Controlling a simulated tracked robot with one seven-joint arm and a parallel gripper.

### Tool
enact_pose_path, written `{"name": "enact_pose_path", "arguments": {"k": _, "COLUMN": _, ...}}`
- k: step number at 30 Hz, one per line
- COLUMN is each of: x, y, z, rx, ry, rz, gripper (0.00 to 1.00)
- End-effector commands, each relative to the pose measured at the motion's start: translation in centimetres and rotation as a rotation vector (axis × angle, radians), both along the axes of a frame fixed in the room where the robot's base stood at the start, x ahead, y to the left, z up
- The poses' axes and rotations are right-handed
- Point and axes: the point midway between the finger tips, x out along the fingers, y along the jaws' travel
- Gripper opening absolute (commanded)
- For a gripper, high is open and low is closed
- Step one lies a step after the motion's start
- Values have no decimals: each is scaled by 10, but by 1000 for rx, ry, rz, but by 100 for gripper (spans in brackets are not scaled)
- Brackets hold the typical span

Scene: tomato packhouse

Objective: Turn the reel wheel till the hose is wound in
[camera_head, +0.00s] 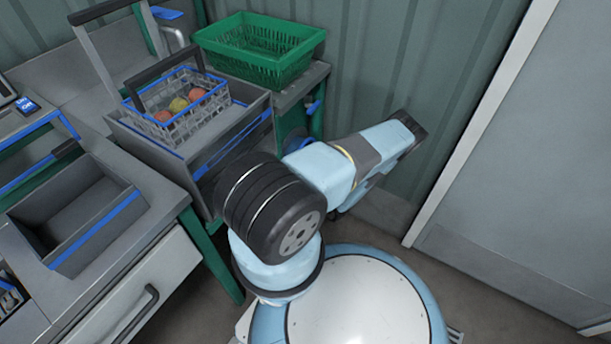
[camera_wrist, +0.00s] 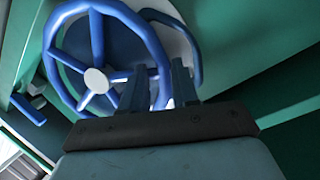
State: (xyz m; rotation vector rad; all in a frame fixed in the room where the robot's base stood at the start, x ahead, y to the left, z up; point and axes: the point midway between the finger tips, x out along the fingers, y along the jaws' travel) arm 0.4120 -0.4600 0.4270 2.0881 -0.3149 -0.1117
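The blue reel wheel (camera_wrist: 96,14) fills the upper left of the wrist view, with spokes and a pale hub (camera_wrist: 96,80). My gripper (camera_wrist: 161,78) is open, its two dark fingers apart, with the right side of the wheel's rim showing between them. I cannot tell whether either finger touches the rim. In the head view only a small blue piece, perhaps of the wheel (camera_head: 300,143), shows behind my arm, and my gripper is hidden. The hose cannot be made out.
A green crate (camera_head: 295,75) stands behind. A pale door (camera_head: 540,150) is at right, with some clear floor before it.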

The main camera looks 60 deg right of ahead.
Motion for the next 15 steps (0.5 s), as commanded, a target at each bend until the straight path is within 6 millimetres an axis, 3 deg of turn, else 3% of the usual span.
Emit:
{"name": "enact_pose_path", "arguments": {"k": 4, "x": -1, "y": -2, "z": 1, "rx": -2, "ry": -1, "rz": -3, "gripper": 42}}
{"name": "enact_pose_path", "arguments": {"k": 15, "x": -11, "y": -2, "z": 1, "rx": -5, "ry": 0, "rz": -7, "gripper": 42}}
